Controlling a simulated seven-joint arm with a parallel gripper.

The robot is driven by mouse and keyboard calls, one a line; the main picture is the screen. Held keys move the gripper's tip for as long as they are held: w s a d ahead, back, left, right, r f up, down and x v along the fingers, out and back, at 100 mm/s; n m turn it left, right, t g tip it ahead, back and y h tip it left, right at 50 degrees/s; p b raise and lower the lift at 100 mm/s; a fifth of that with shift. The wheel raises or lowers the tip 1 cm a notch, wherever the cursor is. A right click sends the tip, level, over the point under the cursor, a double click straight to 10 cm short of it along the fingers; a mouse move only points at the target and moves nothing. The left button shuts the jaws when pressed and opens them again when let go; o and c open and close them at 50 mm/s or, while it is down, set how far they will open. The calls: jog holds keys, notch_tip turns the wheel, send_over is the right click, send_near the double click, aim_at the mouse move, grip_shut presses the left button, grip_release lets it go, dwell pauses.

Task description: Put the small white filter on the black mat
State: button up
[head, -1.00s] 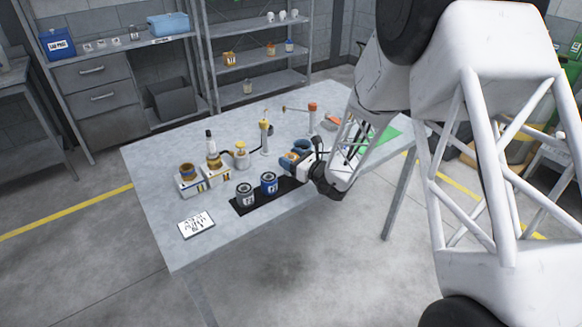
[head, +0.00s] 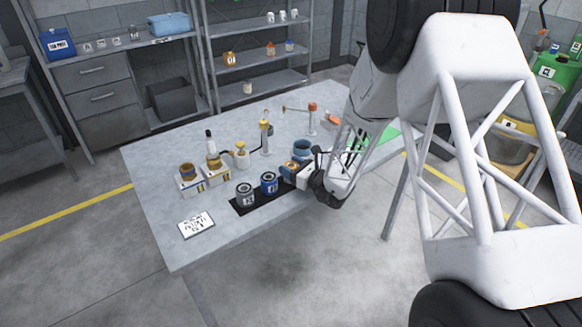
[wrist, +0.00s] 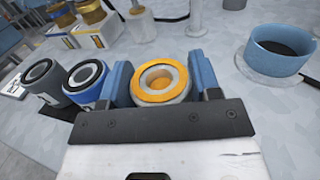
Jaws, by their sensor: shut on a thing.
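A small white filter with an orange top ring (wrist: 163,82) is between the two blue fingers of my gripper (wrist: 163,85) in the wrist view; the gripper is shut on it. In the head view the filter (head: 288,169) and my gripper (head: 297,171) are at the right end of the black mat (head: 275,199). Whether the filter touches the mat is hidden. A blue filter (head: 268,183) and a dark grey filter (head: 245,195) stand on the mat, just left of my gripper. Both also show at left in the wrist view.
A blue round bowl (head: 303,149) stands behind my gripper. White-and-yellow boxes (head: 190,185) with amber items, an oil can (head: 240,156) and a yellow-topped post (head: 265,135) stand farther back. A white label card (head: 196,225) lies at front left of the table.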

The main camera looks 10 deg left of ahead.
jog(key=shift+f, duration=0.1)
jog(key=o, duration=1.1)
jog(key=shift+c, duration=0.2)
jog(key=v, duration=1.2)
jog(key=shift+r, duration=0.2)
